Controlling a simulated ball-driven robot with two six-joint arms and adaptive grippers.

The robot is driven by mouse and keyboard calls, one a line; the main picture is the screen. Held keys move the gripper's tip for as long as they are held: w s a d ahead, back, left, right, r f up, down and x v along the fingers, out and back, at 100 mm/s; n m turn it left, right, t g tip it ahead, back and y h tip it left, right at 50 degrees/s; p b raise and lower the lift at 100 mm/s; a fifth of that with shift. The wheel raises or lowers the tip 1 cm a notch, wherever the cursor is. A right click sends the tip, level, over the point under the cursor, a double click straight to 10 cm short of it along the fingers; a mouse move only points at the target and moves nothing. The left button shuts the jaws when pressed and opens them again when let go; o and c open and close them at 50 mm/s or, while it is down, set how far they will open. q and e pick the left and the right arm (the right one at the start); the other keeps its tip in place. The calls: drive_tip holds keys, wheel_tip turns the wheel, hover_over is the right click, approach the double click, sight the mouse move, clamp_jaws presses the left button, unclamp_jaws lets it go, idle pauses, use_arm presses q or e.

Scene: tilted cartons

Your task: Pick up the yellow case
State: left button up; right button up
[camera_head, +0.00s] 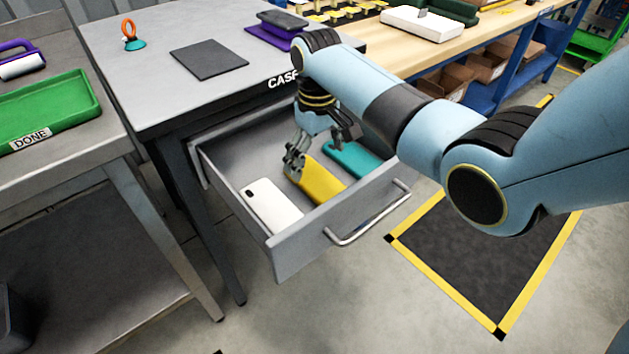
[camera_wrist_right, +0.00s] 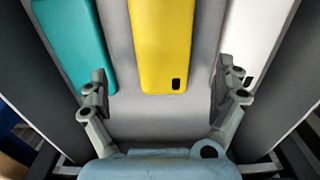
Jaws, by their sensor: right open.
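The yellow case (camera_head: 322,182) lies in the open drawer (camera_head: 287,262) between a white case (camera_head: 269,206) and a teal case (camera_head: 352,161). In the right wrist view the yellow case (camera_wrist_right: 163,45) lies ahead, between the fingers' lines, with its dark camera cutout at the near end. My right gripper (camera_head: 297,162) is inside the drawer at the far end of the yellow case. It is open and empty, also in the wrist view (camera_wrist_right: 165,92). My left gripper is in neither view.
The drawer walls stand close around the cases, and its handle (camera_head: 370,215) faces the front. The grey tabletop above holds a dark mat (camera_head: 208,59) and an orange ring stand (camera_head: 131,38). A green tray (camera_head: 55,105) marked DONE sits on the left table.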

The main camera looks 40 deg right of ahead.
sight(315, 178)
drive_tip(key=f+b, duration=0.1)
drive_tip(key=f, duration=0.4)
drive_tip(key=shift+a+f, duration=0.1)
drive_tip(key=shift+a, duration=0.1)
drive_tip(key=shift+s, duration=0.1)
drive_tip(key=shift+c, duration=0.4)
drive_tip(key=c, duration=1.1)
